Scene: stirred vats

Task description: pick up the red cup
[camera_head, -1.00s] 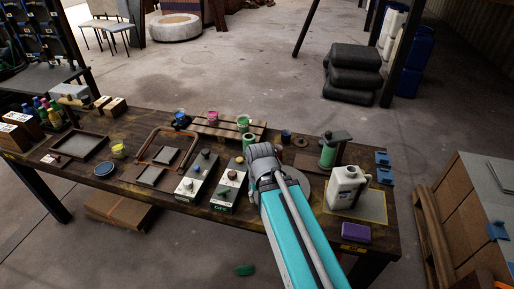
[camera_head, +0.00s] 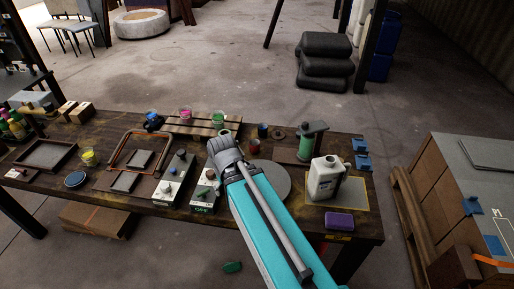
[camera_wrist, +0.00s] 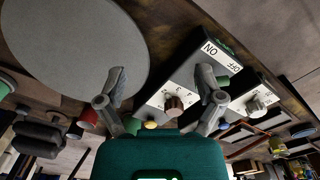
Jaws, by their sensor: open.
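The red cup (camera_head: 253,146) stands on the wooden table just right of my wrist in the head view. It also shows in the wrist view (camera_wrist: 88,118), at the left, beside and beyond my left-hand finger. My gripper (camera_wrist: 160,95) is open, its two fingers spread with nothing held between them. In the wrist view it is over the table near the grey round disc (camera_wrist: 75,45) and a control box with a brown knob (camera_wrist: 190,85). In the head view my wrist hides the fingers.
A dark blue cup (camera_head: 263,130) stands behind the red cup. Right of it are a green cylinder stand (camera_head: 306,143) and a white jug (camera_head: 325,178). A small pallet (camera_head: 200,127) with cups lies at the back. Control boxes (camera_head: 173,180) stand left of my arm.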

